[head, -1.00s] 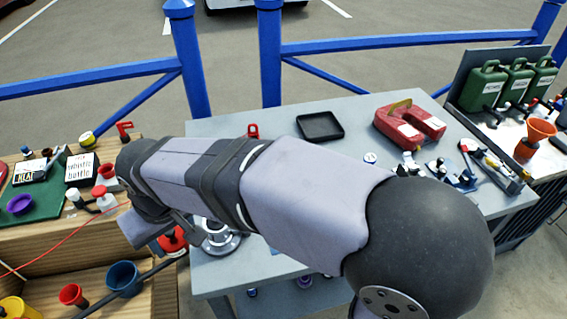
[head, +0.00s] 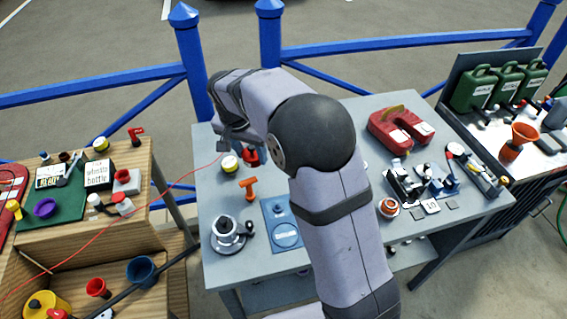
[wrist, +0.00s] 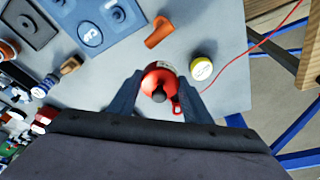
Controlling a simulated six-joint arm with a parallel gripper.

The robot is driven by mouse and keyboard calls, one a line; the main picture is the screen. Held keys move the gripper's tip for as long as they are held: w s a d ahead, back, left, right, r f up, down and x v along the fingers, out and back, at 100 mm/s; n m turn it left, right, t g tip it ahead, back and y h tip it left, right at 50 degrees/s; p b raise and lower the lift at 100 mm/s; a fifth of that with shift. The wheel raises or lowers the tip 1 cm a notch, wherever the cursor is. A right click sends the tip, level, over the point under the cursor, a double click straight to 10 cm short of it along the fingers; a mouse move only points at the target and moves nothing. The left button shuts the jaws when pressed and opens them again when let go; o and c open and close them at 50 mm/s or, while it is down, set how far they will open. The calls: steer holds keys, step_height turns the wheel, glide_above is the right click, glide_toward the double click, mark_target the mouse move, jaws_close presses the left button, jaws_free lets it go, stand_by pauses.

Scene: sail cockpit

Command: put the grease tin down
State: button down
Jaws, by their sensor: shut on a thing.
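My gripper (wrist: 161,86) is shut on a round red-topped tin (wrist: 155,78) with a dark knob, which I take to be the grease tin. One finger is on each side of it in the wrist view. The tin is over the grey table (wrist: 220,25), near its back left part; I cannot tell whether its base touches the top. In the head view my gripper (head: 235,147) is partly hidden behind my arm, with only some red showing by it. A small red looped part (wrist: 178,104) shows right beside the tin.
A yellow tin with a pale lid (wrist: 202,68) stands close by, and an orange T-shaped part (wrist: 159,32) lies near. A blue plate (head: 283,232) and metal winch (head: 228,232) are nearer the front. A red horseshoe-shaped thing (head: 385,136) is at right. A thin red line passes close.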

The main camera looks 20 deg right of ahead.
steer(key=w+d+m+p, duration=0.2)
steer(key=w+d+m, duration=0.15)
steer(key=d, duration=0.55)
steer(key=shift+m+g+h, duration=0.25)
steer(key=shift+g+h, duration=0.05)
steer(key=shift+h, duration=0.1)
steer(key=shift+s+d+f+p, duration=0.1)
steer(key=shift+f+p, duration=0.8)
steer(key=shift+f, duration=1.6)
steer(key=shift+s+d+f+p, duration=0.1)
steer(key=shift+f+p, duration=0.8)
steer(key=shift+f, duration=1.6)
steer(key=shift+f, duration=0.15)
steer(key=c, duration=0.9)
jaws_free()
steer(key=shift+s, duration=0.1)
steer(key=shift+c, duration=0.2)
